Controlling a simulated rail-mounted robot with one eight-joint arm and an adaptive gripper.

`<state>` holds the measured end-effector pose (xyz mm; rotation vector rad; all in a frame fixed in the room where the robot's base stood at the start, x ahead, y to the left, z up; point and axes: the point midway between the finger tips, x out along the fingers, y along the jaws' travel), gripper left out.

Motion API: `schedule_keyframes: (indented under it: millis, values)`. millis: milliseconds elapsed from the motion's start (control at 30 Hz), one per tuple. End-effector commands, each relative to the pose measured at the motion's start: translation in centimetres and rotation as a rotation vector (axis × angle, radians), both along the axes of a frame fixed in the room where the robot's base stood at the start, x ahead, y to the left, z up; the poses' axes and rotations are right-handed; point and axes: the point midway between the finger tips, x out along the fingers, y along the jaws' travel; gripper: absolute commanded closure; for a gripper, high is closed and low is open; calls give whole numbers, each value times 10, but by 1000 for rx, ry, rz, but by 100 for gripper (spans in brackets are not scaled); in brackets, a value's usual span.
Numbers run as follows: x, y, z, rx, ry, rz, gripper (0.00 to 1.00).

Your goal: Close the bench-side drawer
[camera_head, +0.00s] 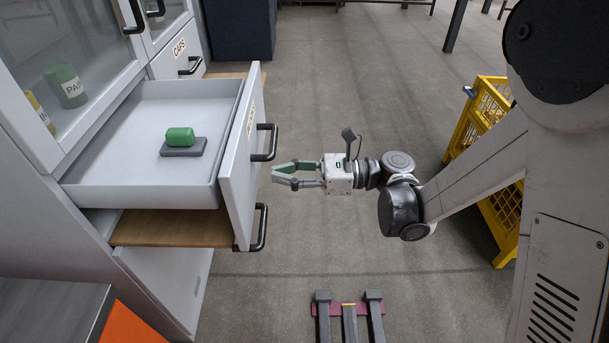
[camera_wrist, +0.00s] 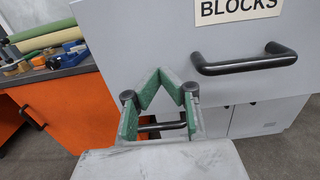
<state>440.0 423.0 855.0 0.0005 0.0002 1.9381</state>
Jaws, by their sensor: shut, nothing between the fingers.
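The drawer (camera_head: 150,195), light grey, stands pulled out from the cabinet at the left of the head view. Its front panel (camera_head: 240,165) carries a black bar handle (camera_head: 266,143). In the wrist view the panel (camera_wrist: 180,30) shows a BLOCKS label (camera_wrist: 238,8) and the same handle (camera_wrist: 245,62). A green block (camera_head: 180,137) on a dark grey pad (camera_head: 183,148) lies inside. My gripper (camera_head: 275,174) is shut and empty, in front of the panel, with a small gap apparent. Its green-padded fingers (camera_wrist: 160,75) point toward the panel, left of the handle in the wrist view.
A second black handle (camera_head: 262,228) shows lower; what it belongs to is unclear. A wooden board (camera_head: 170,232) is below the drawer. An orange-sided bench (camera_wrist: 45,105) stands beside the cabinet. A yellow crate (camera_head: 485,115) is at right.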

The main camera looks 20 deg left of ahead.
Motion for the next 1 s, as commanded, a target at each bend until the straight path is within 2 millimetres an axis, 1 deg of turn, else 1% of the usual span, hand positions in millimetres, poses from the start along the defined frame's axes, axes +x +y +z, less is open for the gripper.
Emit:
schedule_keyframes:
  millis: [33, 100, 200, 333, 500, 800, 1000]
  values:
    - [-5, 9, -1, 0, 0, 3, 100]
    - [-8, 20, -1, 0, 0, 4, 100]
    - [-12, 31, -1, 0, 0, 2, 100]
    - [-16, 41, -1, 0, 0, 0, 100]
    - [-17, 45, 0, 0, 0, 0, 100]
    - [-17, 45, 0, 0, 0, -1, 100]
    - [-12, 47, 0, 0, 0, -18, 100]
